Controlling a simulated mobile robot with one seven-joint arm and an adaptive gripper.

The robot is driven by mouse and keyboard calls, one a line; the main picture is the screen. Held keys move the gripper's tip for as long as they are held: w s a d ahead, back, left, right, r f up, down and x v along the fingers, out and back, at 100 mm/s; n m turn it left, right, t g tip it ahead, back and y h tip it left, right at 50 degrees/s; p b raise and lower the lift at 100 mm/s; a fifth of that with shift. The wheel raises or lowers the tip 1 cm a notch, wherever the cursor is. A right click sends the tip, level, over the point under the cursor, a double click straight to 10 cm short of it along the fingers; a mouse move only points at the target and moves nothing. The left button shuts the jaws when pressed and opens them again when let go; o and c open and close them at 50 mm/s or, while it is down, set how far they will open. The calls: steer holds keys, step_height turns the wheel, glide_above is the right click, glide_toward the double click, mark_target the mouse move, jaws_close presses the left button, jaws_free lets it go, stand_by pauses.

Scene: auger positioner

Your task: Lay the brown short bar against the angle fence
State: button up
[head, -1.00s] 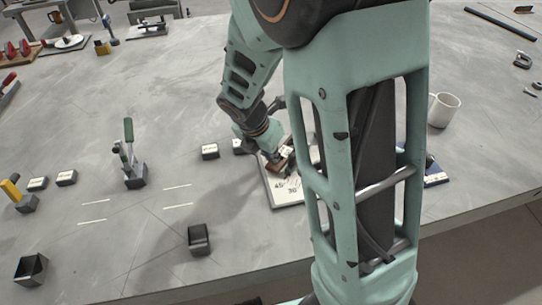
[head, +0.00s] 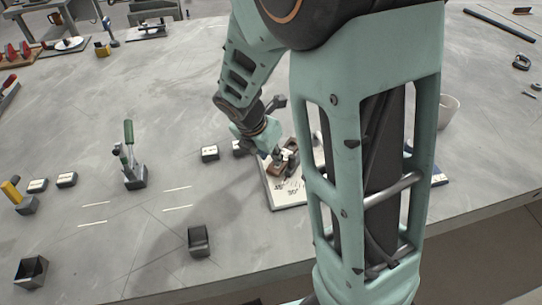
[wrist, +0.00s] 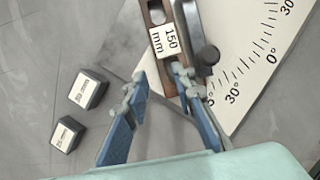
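The brown bar (wrist: 156,14) carries a white "150 mm" tag in the wrist view. It lies along the left side of the dark angle fence (wrist: 188,22), which has a round black knob; the two look side by side, and I cannot tell whether they touch all along. Both are over the white protractor plate (wrist: 255,70) with its degree marks. My gripper (wrist: 159,76) is open, its blue-padded fingers apart. The right fingertip overlaps the near end of the bar in the picture. In the head view the brown bar (head: 291,160) is small and partly hidden by my gripper (head: 277,156).
Two small labelled blocks (wrist: 88,90) (wrist: 67,134) lie left of the plate. A green-handled clamp (head: 130,160), a dark open box (head: 31,271) and another dark block (head: 199,240) stand to the left. A white mug (head: 449,108) is partly hidden behind my arm. Bare grey table lies between them.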

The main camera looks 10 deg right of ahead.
steer(key=p+v, duration=0.2)
steer(key=v, duration=0.8)
steer(key=shift+r, duration=0.15)
steer(key=shift+s, duration=0.1)
